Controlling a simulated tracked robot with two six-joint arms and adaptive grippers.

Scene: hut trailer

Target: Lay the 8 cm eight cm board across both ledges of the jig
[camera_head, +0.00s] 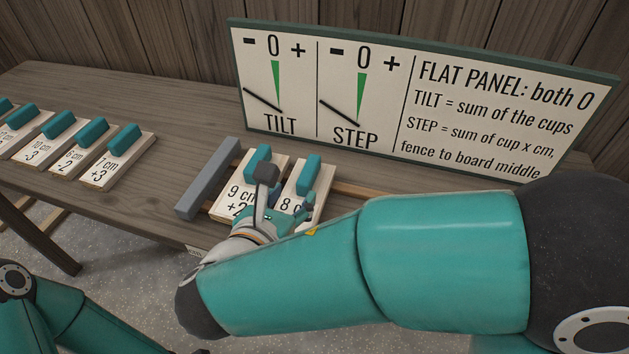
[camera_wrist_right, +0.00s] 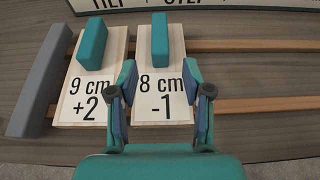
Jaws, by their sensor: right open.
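The 8 cm board (camera_wrist_right: 160,112), pale wood marked "8 cm -1" with a teal grip block (camera_wrist_right: 160,40), lies across both wooden ledges (camera_wrist_right: 255,105) of the jig. It also shows in the head view (camera_head: 322,186), partly hidden by my right gripper. The 9 cm board (camera_wrist_right: 88,92), marked "+2", lies beside it on the left, against the grey fence (camera_wrist_right: 42,82). My right gripper (camera_wrist_right: 160,70) is open. Its fingers stand apart on either side of the 8 cm board, nearer to me than its block, with nothing held.
Several similar boards (camera_head: 68,155) with teal blocks stand in a row on the left of the table (camera_head: 160,205). A sign (camera_head: 480,110) with TILT and STEP dials stands behind the jig. The ledges are bare right of the 8 cm board.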

